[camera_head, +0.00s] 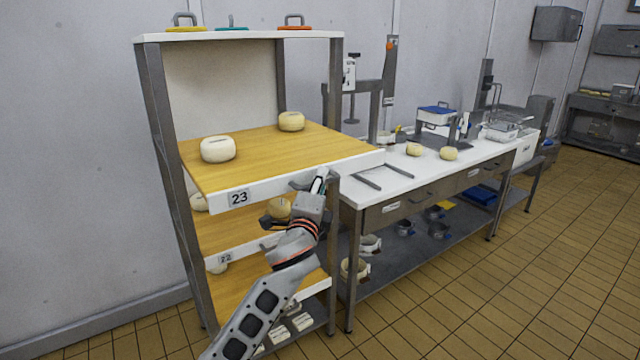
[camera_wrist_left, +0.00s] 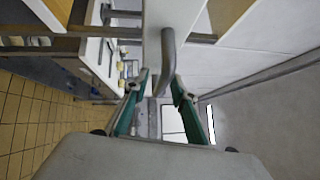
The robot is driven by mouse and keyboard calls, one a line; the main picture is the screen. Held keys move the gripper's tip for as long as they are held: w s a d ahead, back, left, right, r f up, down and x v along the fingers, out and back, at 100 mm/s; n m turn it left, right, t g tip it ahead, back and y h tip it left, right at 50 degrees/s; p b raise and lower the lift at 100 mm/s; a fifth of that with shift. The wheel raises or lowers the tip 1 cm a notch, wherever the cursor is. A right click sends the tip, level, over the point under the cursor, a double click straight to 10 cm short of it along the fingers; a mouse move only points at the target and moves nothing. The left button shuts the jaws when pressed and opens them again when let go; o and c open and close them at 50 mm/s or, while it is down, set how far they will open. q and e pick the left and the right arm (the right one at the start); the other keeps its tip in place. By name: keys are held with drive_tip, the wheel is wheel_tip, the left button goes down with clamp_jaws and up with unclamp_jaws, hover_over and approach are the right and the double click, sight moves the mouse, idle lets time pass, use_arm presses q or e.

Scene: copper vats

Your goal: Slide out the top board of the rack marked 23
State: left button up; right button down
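The rack (camera_head: 160,130) stands at the left with wooden boards on several levels. The top board (camera_head: 270,160) has a white front edge with a label 23 (camera_head: 239,198), and this edge stands out past the right front post. Two pale cheese wheels sit on it, one near the front left (camera_head: 217,149) and one at the back (camera_head: 291,121). My left gripper (camera_head: 319,180) is at the right part of the front edge, by the grey handle (camera_head: 301,183). In the left wrist view the curved handle (camera_wrist_left: 168,60) reaches between its parted teal fingertips (camera_wrist_left: 162,88). My right gripper is not in view.
A white-topped workbench (camera_head: 400,175) stands close at the right of the rack, with cheeses and a press on it. A lower board labelled 22 (camera_head: 226,258) is under the top one. The tiled floor (camera_head: 500,290) in front is clear.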

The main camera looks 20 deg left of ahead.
use_arm(q)
drive_tip(key=shift+s, duration=0.1)
drive_tip(key=s+f, duration=0.1)
drive_tip(key=s, duration=1)
drive_tip(key=shift+s+d+f, duration=0.25)
drive_tip(key=shift+s+d, duration=0.1)
drive_tip(key=shift+d, duration=0.05)
drive_tip(key=s+f+n+g+h, duration=0.15)
drive_tip(key=s+f, duration=0.25)
drive_tip(key=f, duration=0.5)
drive_tip(key=s+f+n+g+h, duration=0.1)
drive_tip(key=s+f+n+g, duration=0.15)
drive_tip(key=f, duration=0.65)
drive_tip(key=s+f+n+g+h, duration=0.15)
drive_tip(key=s+f, duration=0.25)
drive_tip(key=f, duration=0.5)
drive_tip(key=s+f+n+g, duration=0.3)
drive_tip(key=s+f+n, duration=0.5)
drive_tip(key=s+f, duration=0.7)
drive_tip(key=s, duration=0.3)
drive_tip(key=shift+s+a+f+n, duration=0.25)
drive_tip(key=shift+s+a+n, duration=0.1)
drive_tip(key=shift+a, duration=0.05)
